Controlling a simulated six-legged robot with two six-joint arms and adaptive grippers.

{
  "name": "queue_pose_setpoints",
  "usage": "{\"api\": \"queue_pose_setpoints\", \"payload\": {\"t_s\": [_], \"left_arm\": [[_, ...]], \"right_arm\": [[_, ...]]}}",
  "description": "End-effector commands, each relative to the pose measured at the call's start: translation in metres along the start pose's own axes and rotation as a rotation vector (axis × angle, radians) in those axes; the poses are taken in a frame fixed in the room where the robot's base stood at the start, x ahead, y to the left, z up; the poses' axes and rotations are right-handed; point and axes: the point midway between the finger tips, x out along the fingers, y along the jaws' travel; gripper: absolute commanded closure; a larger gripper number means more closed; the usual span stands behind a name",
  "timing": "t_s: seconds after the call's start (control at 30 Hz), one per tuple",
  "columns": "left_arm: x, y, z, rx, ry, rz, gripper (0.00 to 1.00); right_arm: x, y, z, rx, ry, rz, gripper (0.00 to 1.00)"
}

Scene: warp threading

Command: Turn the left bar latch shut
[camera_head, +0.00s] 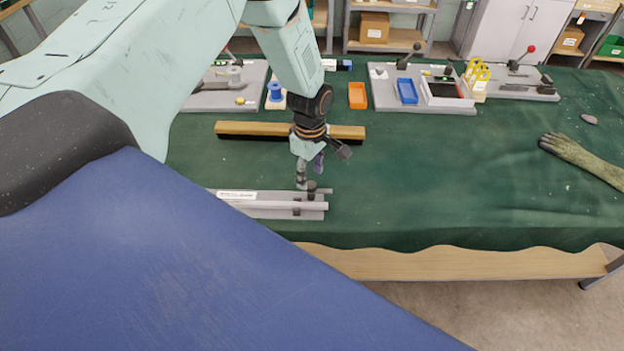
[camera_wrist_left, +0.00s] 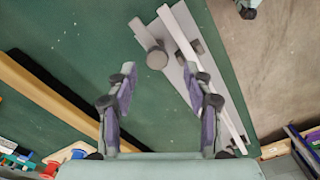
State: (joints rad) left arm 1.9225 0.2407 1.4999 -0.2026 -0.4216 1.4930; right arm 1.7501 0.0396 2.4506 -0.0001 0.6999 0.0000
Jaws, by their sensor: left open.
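The grey bar fixture (camera_head: 265,211) lies near the front table edge, with a long pale bar (camera_head: 275,204) along it and a white label. At its right end is a dark latch knob (camera_head: 312,187); the knob also shows in the left wrist view (camera_wrist_left: 157,58), with a short grey arm beside the plate (camera_wrist_left: 180,75). My left gripper (camera_head: 310,176) points down just above and behind this end. In the left wrist view the gripper's (camera_wrist_left: 159,72) fingers are spread, with the knob beyond the gap between them. They look empty. Part of the fixture's left is hidden by my blue body.
A wooden beam (camera_head: 230,129) lies behind the left gripper. Farther back are a blue spool (camera_head: 275,90), an orange tray (camera_head: 357,95) and a board with a blue bin (camera_head: 407,91). A mottled hand-like object (camera_head: 585,157) lies right. The middle-right cloth is clear.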

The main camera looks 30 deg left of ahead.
Motion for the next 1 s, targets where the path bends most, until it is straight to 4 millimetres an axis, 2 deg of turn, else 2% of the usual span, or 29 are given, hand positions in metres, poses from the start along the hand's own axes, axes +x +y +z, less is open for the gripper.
{"api": "queue_pose_setpoints", "payload": {"t_s": [0.1,0.23,0.6,1.0], "left_arm": [[0.018,0.001,0.001,0.002,0.001,-0.002,0.49],[0.03,0.002,0.001,0.002,0.0,-0.001,0.49],[0.034,0.004,0.002,0.004,0.0,0.001,0.49],[0.034,0.004,0.002,0.004,0.0,0.002,0.83]], "right_arm": [[0.001,0.0,0.0,0.001,0.001,0.0,0.6],[0.002,0.0,0.0,0.0,0.001,0.0,0.6],[0.002,0.0,0.0,0.0,0.0,0.0,0.6],[0.002,0.0,0.0,0.0,0.001,0.0,0.6]]}}
